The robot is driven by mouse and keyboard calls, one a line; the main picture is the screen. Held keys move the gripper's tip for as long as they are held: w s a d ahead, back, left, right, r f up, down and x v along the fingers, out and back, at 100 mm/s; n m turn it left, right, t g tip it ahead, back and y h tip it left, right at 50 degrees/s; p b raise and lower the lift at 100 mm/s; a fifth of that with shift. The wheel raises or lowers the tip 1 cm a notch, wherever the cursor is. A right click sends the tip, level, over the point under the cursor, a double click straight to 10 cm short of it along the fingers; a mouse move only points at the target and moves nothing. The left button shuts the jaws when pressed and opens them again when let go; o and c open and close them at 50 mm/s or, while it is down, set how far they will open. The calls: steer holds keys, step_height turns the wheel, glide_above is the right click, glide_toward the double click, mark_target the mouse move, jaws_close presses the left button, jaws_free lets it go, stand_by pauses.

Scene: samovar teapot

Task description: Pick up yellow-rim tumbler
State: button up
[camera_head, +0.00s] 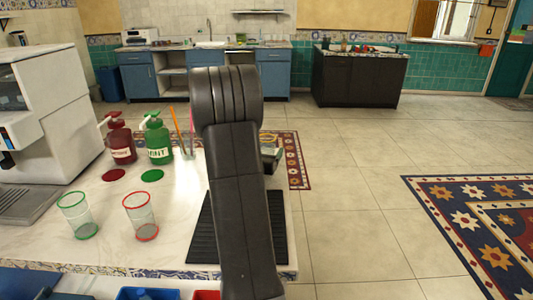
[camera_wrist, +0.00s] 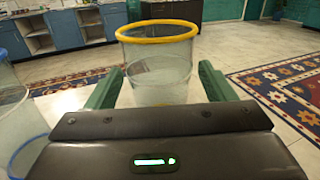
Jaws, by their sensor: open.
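The yellow-rim tumbler (camera_wrist: 158,62), clear with a yellow ring at its top, stands upright in the wrist view, straight ahead of my gripper. My gripper (camera_wrist: 160,78) is open, with one green finger on each side of the tumbler's lower body. Clear space shows beside the glass, and I cannot tell whether either finger touches it. In the head view my arm covers most of this spot.
A blue-rim tumbler (camera_wrist: 14,115) is close on the left in the wrist view. On the counter (camera_head: 110,205) stand a green-rim tumbler (camera_head: 76,214), a red-rim tumbler (camera_head: 140,214), red (camera_head: 121,145) and green (camera_head: 158,145) pump bottles, and a black ribbed mat (camera_head: 202,238).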

steer(key=c, duration=1.1)
steer(key=shift+o, duration=0.2)
step_height(320, 180, up, 10)
steer(key=shift+p, duration=0.3)
